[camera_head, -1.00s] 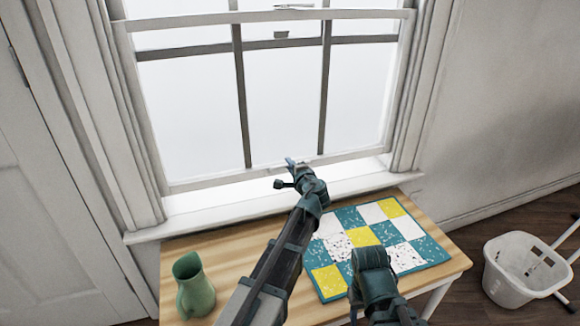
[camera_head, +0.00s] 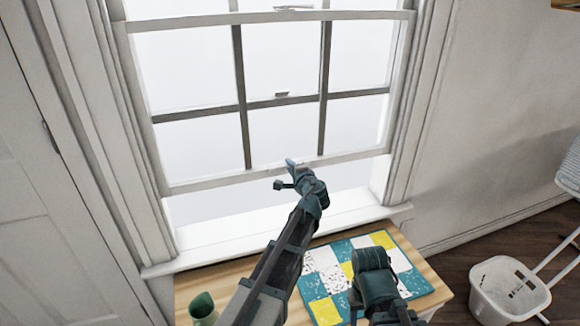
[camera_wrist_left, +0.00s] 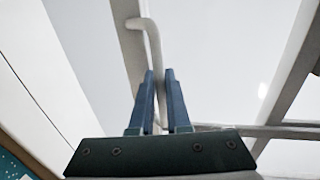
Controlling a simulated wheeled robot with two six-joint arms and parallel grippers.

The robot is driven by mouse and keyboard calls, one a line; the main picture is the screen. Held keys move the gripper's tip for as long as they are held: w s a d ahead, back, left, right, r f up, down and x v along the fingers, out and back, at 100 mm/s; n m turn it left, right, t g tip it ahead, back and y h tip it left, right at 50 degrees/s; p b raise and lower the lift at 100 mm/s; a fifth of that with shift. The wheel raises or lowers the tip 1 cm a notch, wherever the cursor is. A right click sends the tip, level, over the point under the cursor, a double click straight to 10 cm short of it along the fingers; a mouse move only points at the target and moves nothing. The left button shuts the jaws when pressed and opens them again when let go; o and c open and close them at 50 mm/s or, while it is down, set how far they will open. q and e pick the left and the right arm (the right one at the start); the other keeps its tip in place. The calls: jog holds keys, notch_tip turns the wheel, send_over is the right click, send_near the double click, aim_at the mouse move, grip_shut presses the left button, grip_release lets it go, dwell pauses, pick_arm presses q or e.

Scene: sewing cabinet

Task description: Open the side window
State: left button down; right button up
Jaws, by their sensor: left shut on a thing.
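The window's white-framed lower sash (camera_head: 230,178) is raised, with a clear gap between its bottom rail and the white sill (camera_head: 235,238). My left gripper (camera_head: 290,165) is at the bottom rail, near its middle. In the left wrist view its blue fingers (camera_wrist_left: 158,100) are shut on a white hooked sash handle (camera_wrist_left: 152,42). The handle's lower part is hidden between the fingers. My right arm shows at the lower right over the table, but its jaws are not in view.
Below the sill stands a wooden table (camera_head: 230,277) with a teal, yellow and white patchwork mat (camera_head: 408,284) and a green jug (camera_head: 203,306). A white basket (camera_head: 505,290) stands on the floor at right. A white door (camera_head: 50,200) is at left.

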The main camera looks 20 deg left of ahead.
pick_arm(q)
jog(key=c, duration=0.9)
grip_release()
jog(key=p+v, duration=0.2)
jog(key=v, duration=1.1)
jog(key=shift+s+d+p, duration=0.25)
jog(key=shift+s+p, duration=0.1)
